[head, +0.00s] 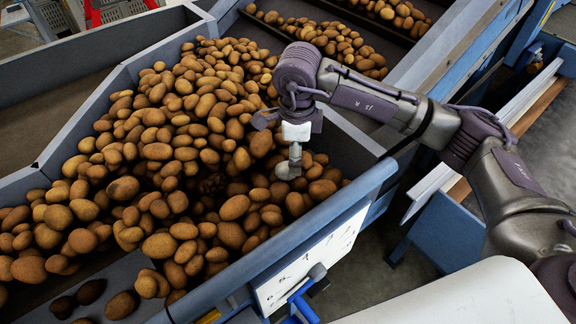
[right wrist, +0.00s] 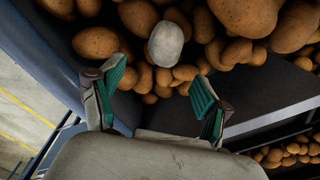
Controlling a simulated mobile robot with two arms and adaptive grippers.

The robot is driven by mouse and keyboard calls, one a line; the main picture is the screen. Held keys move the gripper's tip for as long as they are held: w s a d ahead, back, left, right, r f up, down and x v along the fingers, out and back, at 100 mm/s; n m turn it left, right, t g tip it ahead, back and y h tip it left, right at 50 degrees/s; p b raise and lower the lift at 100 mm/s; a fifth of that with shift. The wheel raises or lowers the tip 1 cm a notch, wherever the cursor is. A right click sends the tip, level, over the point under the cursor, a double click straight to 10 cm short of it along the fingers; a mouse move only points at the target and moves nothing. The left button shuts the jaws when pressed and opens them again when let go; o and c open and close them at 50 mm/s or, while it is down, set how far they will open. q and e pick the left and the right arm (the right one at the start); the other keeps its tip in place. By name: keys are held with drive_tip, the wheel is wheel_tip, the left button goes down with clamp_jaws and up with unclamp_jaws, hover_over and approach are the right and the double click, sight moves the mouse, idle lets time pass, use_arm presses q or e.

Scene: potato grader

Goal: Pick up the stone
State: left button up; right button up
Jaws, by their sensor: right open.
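The stone (right wrist: 166,43) is pale grey and rounded, lying among brown potatoes in the right wrist view, ahead of the fingertips. My right gripper (right wrist: 158,80) is open, its green-padded fingers apart with nothing held between them. The stone lies beyond the gap, apart from both pads. In the head view my right gripper (head: 291,160) points down over the right part of the potato heap, near the trough's side wall. A grey lump shows at its tip there; I cannot tell whether it is stone or finger. My left gripper is not in view.
Potatoes (head: 235,207) fill the trough closely around the stone. The blue-grey side wall (head: 270,262) runs along the near right side. A dark clod (head: 212,184) lies in the heap. More potatoes lie on a belt at the back.

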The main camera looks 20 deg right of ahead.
drive_tip(key=shift+w+a+f+p, duration=0.1)
drive_tip(key=shift+w+f+p, duration=0.1)
drive_tip(key=shift+f+p, duration=0.35)
drive_tip(key=f, duration=0.1)
drive_tip(key=f+p, duration=0.1)
drive_tip(key=f, duration=0.1)
drive_tip(key=shift+w+a+f+p, duration=0.2)
drive_tip(key=shift+a+f+p, duration=0.1)
drive_tip(key=shift+p, duration=0.1)
drive_tip(key=shift+f, duration=0.5)
drive_tip(key=shift+w+r, duration=0.1)
drive_tip(key=c, duration=1.3)
